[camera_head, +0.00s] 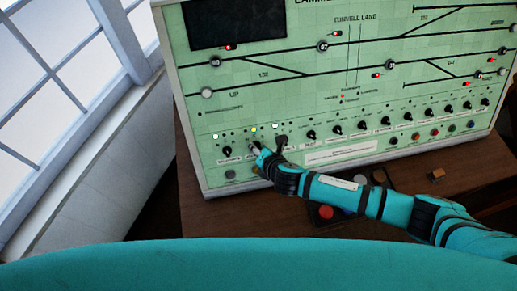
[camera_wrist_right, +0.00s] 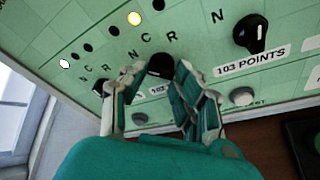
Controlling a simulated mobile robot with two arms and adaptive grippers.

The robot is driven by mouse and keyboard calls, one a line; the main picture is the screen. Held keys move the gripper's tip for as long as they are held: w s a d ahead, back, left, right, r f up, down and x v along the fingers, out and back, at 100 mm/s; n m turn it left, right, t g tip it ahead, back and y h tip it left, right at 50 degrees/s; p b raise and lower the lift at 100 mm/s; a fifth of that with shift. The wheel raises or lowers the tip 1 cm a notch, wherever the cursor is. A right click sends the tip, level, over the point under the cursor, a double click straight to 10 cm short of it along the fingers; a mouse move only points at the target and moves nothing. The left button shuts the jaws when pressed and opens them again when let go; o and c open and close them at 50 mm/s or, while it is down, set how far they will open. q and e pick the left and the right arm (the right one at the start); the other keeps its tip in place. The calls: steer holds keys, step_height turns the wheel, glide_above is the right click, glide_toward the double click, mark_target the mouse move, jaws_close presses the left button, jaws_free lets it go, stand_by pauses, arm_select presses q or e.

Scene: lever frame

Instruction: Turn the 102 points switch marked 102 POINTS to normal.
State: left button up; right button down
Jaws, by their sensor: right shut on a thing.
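The switch panel (camera_head: 330,110) is pale green and stands on a brown desk. In the right wrist view my right gripper (camera_wrist_right: 152,85) is shut on a black rotary knob (camera_wrist_right: 160,64), with one finger on each side. The letters N, C and R are printed above this knob. Its label (camera_wrist_right: 157,90) below is partly covered by the fingers, so only its first characters show. I cannot tell which way its pointer is turned. In the head view the right gripper (camera_head: 264,152) is at the panel's lower left knob row and hides the knob. My left gripper is not in view.
The knob marked 103 POINTS (camera_wrist_right: 250,33) is close by on the right; another black knob (camera_wrist_right: 100,86) is on the left. A yellow lamp (camera_wrist_right: 135,18) and a white lamp (camera_wrist_right: 64,63) are lit above. A window (camera_head: 60,80) is at the left.

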steer(key=c, duration=1)
jaws_free()
steer(key=v, duration=1.2)
